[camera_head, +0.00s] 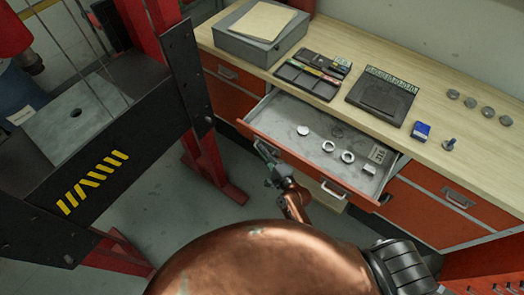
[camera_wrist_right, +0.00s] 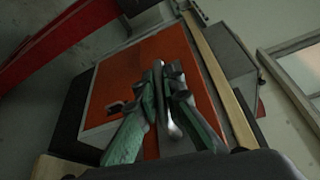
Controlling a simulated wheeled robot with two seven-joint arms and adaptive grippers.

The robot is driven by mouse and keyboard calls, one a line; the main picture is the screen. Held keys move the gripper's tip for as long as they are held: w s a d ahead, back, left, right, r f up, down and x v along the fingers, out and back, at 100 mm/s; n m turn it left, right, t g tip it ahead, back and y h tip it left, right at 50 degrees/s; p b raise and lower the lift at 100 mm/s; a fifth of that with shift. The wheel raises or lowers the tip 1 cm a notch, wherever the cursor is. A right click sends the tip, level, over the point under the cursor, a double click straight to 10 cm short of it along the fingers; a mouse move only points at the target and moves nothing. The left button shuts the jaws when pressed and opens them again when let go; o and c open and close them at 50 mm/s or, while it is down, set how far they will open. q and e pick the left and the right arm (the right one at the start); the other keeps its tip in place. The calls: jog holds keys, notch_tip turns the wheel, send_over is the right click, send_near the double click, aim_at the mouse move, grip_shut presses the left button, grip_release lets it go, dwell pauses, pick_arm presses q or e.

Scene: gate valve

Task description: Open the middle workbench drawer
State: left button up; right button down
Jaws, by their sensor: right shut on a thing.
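The middle workbench drawer (camera_head: 285,110) stands pulled out from the bench, its orange front (camera_head: 301,163) facing me. Its grey tray is in full view. One metal handle (camera_head: 335,190) shows on the right part of the front. My right gripper (camera_head: 268,160) is at the left part of the front, shut on a handle there. In the right wrist view, the green fingers of my right gripper (camera_wrist_right: 163,100) close around the metal handle (camera_wrist_right: 168,118) against the orange drawer front (camera_wrist_right: 145,65). My left gripper is not in view.
The drawer holds several rings and small parts. The wooden benchtop (camera_head: 440,150) carries a grey box (camera_head: 240,38), a black tray (camera_head: 312,75), a dark pad (camera_head: 382,98) and a blue box (camera_head: 421,131). A red and black press frame (camera_head: 195,130) stands left. Grey floor lies between.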

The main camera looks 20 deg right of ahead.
jog(key=s+a+p, duration=0.1)
jog(key=s+a, duration=0.1)
jog(key=a, duration=0.1)
jog(key=shift+s+a+p, duration=0.25)
jog(key=shift+s+p, duration=0.1)
jog(key=shift+p, duration=0.05)
jog(key=shift+d, duration=0.1)
jog(key=c, duration=2)
grip_release()
jog(key=shift+c, duration=0.2)
jog(key=f+v, duration=0.1)
jog(key=v, duration=1.1)
jog(key=shift+r, duration=0.45)
